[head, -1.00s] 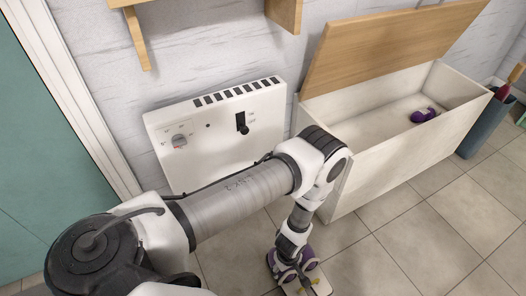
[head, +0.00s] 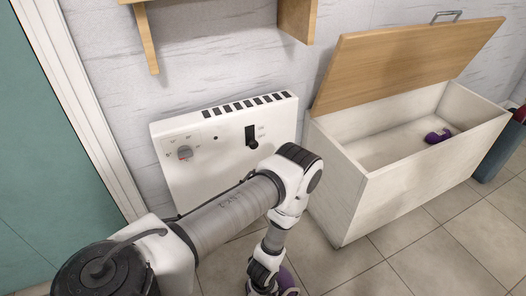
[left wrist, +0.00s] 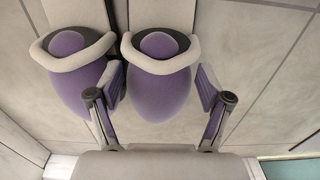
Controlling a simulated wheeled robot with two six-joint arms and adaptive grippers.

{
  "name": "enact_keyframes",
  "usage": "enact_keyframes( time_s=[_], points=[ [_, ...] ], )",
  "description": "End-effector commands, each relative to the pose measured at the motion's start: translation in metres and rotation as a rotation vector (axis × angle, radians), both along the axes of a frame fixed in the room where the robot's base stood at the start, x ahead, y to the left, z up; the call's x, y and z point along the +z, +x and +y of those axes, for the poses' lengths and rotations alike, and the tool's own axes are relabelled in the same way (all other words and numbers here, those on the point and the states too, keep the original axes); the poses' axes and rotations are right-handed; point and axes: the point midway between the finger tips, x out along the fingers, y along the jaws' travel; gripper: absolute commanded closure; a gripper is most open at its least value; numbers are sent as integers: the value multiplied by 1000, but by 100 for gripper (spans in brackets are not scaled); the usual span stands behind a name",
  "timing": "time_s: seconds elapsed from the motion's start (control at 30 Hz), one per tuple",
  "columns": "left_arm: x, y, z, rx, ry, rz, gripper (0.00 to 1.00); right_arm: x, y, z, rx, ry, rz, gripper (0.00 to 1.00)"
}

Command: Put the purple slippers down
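Two purple slippers with pale trim lie side by side in the left wrist view, toes toward the gripper: a left slipper (left wrist: 72,75) and a right slipper (left wrist: 160,88). They appear to rest on the tiled floor. My left gripper (left wrist: 160,92) has its fingers spread on either side of the right slipper, one in the gap between the two slippers. Small gaps show between the pads and the slipper, so it looks open. In the head view, a bit of purple slipper (head: 288,279) shows at the bottom edge beside my left wrist. My right gripper is not in view.
An open wooden-lidded chest (head: 400,190) stands at the right, with a small purple object (head: 438,136) inside. A white heater panel (head: 215,140) is on the wall. A dark bin (head: 500,150) stands at the far right. Tiled floor (head: 420,250) before the chest is clear.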

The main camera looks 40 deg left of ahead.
Motion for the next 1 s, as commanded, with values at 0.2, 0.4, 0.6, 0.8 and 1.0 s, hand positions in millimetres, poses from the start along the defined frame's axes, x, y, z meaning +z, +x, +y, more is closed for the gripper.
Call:
enact_keyframes(
  time_s=[0.2, 0.4, 0.6, 0.8, 1.0],
  points=[
    [0, 0, 0, 0, 0, 0, 7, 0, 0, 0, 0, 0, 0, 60],
    [7, 0, 0, 0, 0, 0, 7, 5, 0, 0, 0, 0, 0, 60],
    [50, 1, 0, 1, 0, 0, 7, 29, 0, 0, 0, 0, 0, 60],
    [101, 1, 0, 0, 0, -1, 7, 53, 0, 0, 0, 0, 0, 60],
    [125, -1, 0, -13, 0, 0, 7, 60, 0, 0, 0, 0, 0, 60]
  ],
)
